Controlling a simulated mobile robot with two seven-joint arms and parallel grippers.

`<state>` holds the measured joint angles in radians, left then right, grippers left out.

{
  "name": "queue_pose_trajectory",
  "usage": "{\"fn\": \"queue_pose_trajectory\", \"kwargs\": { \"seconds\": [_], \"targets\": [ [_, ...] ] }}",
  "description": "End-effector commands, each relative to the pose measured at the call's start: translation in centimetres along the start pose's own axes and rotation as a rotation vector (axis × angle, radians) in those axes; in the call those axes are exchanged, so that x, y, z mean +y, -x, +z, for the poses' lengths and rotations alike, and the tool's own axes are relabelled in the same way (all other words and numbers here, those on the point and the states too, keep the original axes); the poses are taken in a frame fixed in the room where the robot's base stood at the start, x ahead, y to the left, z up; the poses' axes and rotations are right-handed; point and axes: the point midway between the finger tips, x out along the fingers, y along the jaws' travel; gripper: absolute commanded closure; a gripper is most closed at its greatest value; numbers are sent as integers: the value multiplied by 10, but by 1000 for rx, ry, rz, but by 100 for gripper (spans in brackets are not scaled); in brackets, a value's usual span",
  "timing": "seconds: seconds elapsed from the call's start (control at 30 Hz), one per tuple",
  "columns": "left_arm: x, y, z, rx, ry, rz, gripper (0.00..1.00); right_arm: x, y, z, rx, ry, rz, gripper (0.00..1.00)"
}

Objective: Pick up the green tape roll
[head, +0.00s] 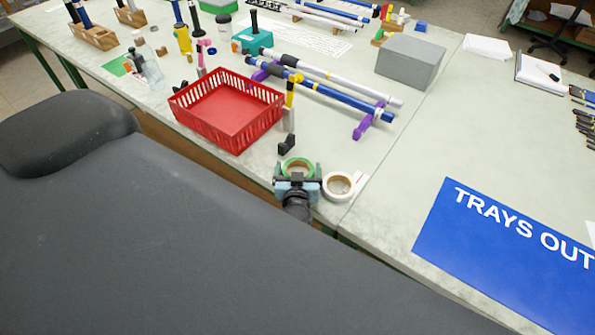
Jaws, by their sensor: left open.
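The green tape roll (298,163) lies on the table near its front edge, with a pale core. My left gripper (297,171) is open at the roll's near side. Its fingertips appear to be on either side of the roll, but I cannot tell whether they touch it. The gripper body hides the roll's near part. My right gripper is not in view.
A white tape roll (338,186) lies close to the right of my left gripper. A small black block (287,145) stands just behind. A red basket (228,108) is to the left, and rods lie on purple supports (369,119) behind. A blue sign (510,240) is at right.

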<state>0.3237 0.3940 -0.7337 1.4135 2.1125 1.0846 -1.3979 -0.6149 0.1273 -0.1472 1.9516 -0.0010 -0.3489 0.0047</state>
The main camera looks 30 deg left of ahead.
Motion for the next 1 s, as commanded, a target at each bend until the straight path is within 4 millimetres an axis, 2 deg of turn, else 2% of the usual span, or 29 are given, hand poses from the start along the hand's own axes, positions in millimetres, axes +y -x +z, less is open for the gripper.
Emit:
{"fn": "queue_pose_trajectory", "kwargs": {
  "seconds": [0.13, 0.4, 0.77, 0.87, 1.0],
  "targets": [
    [0, 0, 1, -1, -1, 0, 9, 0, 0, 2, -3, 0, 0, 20],
    [0, 0, 1, -1, -1, 0, 43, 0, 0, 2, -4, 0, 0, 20],
    [0, 2, -6, -1, 1, 0, 43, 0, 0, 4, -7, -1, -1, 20],
    [0, 4, -16, -1, 1, 1, 43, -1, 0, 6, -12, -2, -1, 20],
    [0, 9, -41, 1, 3, 1, 43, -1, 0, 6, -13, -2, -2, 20]
  ]
}}
